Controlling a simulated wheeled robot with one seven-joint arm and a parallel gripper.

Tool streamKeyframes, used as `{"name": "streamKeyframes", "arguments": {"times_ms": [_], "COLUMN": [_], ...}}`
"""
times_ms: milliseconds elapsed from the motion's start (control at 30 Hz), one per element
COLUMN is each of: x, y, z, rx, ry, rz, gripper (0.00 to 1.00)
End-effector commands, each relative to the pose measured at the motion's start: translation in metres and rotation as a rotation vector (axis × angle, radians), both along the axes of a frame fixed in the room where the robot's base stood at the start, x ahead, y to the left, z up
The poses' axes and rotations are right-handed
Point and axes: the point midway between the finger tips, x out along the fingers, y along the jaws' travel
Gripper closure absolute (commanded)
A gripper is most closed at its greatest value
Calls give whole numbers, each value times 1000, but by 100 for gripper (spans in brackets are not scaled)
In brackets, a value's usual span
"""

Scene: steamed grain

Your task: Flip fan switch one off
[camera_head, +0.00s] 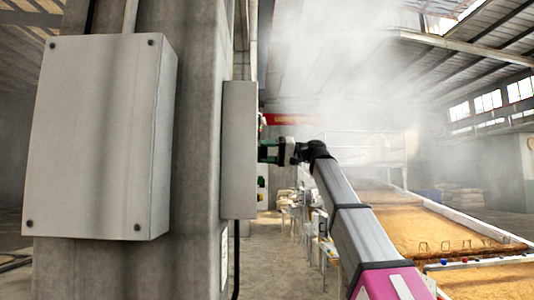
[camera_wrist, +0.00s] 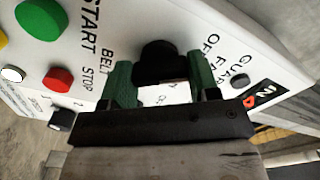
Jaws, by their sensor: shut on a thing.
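In the wrist view a white control panel (camera_wrist: 110,22) fills the upper part, tilted in the picture. A black rotary knob (camera_wrist: 160,62) stands out from it, with lettering that looks like "OFF" to its right. My gripper (camera_wrist: 162,78) has its green fingers on either side of this knob and is shut on it. The knob's own label is mostly hidden, so I cannot read its name or setting. In the head view my gripper (camera_head: 268,150) reaches the right side of a grey box (camera_head: 239,150) on the pillar; the panel face is hidden there.
A green button (camera_wrist: 41,18), a red button (camera_wrist: 57,78) by "BELT STOP" and another black knob (camera_wrist: 62,120) sit left on the panel. A larger grey box (camera_head: 100,135) hangs on the pillar. Steaming grain beds (camera_head: 430,225) lie to the right.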

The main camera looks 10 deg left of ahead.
Motion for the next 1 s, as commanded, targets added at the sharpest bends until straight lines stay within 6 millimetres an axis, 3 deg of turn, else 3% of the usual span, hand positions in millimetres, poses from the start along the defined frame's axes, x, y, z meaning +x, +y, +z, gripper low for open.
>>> {"name": "streamKeyframes", "arguments": {"times_ms": [467, 500, 567, 867, 1000], "x": [0, 0, 0, 0, 3], "y": [0, 0, 0, -1, -11], "z": [0, 0, 0, 0, 0], "rx": [21, 21, 21, 21, 21], "ry": [-94, -93, -93, -91, -91], "rz": [0, 0, 0, -1, -1], "gripper": [68, 35, 19, 19, 19]}}
